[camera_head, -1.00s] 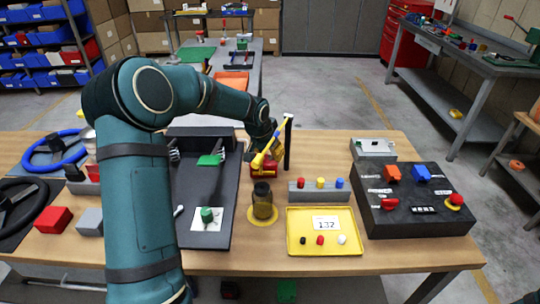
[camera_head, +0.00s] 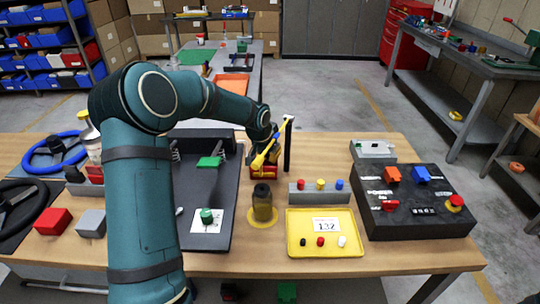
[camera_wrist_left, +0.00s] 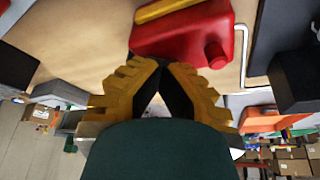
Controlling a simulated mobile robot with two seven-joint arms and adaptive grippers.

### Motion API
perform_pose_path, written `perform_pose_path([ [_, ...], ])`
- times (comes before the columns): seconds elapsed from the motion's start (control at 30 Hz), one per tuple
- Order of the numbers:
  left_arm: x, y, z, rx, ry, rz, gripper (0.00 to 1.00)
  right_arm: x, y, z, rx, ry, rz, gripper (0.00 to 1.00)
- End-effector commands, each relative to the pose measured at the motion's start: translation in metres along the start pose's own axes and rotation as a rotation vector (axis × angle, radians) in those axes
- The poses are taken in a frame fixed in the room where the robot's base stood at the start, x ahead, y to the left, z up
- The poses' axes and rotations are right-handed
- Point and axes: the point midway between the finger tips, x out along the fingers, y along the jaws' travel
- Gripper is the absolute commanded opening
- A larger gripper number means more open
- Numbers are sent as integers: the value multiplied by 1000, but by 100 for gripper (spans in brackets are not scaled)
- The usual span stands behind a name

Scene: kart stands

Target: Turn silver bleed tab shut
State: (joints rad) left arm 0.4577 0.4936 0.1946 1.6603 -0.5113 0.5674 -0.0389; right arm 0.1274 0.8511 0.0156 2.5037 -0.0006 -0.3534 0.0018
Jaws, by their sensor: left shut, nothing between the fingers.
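My left gripper (camera_head: 269,148) has yellow fingers and is over the back middle of the bench, beside an upright black post (camera_head: 288,145). In the left wrist view its fingers (camera_wrist_left: 160,62) come together at the tips with nothing between them. A red container (camera_head: 263,171) with a yellow part is under and beside the fingers. It also shows in the left wrist view (camera_wrist_left: 195,38), with a round red cap, just past the fingertips. A thin silver bent rod (camera_wrist_left: 245,75) is to its right there. I cannot make out the silver bleed tab for certain.
A dark bottle (camera_head: 262,204) on a yellow disc, a grey block with coloured knobs (camera_head: 319,196), a yellow tray (camera_head: 325,250) and a black switch box (camera_head: 415,215) stand at the front and right. The black pedal board (camera_head: 222,225) is left. Bare wood lies behind the knobs.

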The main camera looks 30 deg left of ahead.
Motion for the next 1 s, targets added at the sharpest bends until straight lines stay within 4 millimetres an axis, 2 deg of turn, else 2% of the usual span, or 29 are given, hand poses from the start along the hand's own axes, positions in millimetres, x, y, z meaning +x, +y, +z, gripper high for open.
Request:
perform_pose_path([
  [0.27,0,-1,0,28,-1,12,0,-6,-2,0,0,-2,0,0],
  [0.47,-2,-2,0,118,-2,51,0,-21,-8,2,1,-9,0,0],
  [0.7,-2,-2,-1,305,-1,131,0,-44,-16,-1,4,-8,0,0],
  [1.0,0,-3,-1,566,1,238,0,-60,-22,-10,10,11,2,0],
])
